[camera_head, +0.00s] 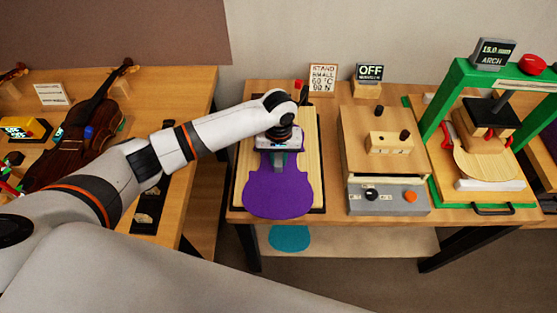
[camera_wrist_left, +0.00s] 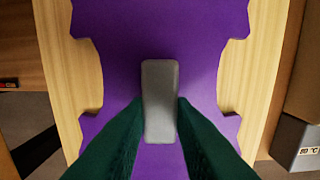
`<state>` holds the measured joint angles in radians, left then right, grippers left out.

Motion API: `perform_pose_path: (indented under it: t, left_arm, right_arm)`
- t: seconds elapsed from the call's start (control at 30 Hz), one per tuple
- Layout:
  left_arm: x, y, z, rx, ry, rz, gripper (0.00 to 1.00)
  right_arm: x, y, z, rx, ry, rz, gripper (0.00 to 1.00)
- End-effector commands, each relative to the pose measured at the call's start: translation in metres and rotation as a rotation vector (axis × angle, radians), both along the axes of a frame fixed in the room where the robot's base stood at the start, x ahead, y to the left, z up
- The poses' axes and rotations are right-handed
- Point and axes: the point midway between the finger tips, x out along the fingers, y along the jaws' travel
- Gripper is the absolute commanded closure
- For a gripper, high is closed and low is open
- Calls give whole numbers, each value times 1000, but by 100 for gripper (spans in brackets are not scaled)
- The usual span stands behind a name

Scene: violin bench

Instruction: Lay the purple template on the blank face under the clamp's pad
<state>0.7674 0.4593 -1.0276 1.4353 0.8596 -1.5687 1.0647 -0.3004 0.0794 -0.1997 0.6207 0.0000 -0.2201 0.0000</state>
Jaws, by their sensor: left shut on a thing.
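The purple violin-shaped template (camera_head: 277,190) lies over the pale wooden blank (camera_head: 310,140) on the bench in the head view. In the left wrist view, the template (camera_wrist_left: 200,30) covers the middle of the blank (camera_wrist_left: 72,60), which shows at both sides. My left gripper (camera_wrist_left: 160,120) is shut on the grey block-shaped handle (camera_wrist_left: 160,80) at the template's middle. In the head view my left gripper (camera_head: 278,142) comes down from above and hides the template's upper part. I cannot tell whether the template touches the blank. My right gripper is not in view.
Right of the blank stand a wooden box with a grey control panel (camera_head: 388,200) and a green press (camera_head: 440,110). A sign (camera_head: 322,78) and an OFF display (camera_head: 370,73) stand behind. A violin (camera_head: 85,140) lies on the left bench. A teal piece (camera_head: 289,238) lies on the lower shelf.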

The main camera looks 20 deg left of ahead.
Motion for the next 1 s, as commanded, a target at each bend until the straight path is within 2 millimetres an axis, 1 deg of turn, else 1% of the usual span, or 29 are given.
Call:
perform_pose_path:
  t: [0.7, 1.0]
  left_arm:
    - [42, 12, 0, -2, -2, 2, 100]
    - [56, 16, 0, -2, -1, 0, 100]
  right_arm:
    - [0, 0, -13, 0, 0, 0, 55]
    - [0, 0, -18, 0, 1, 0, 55]
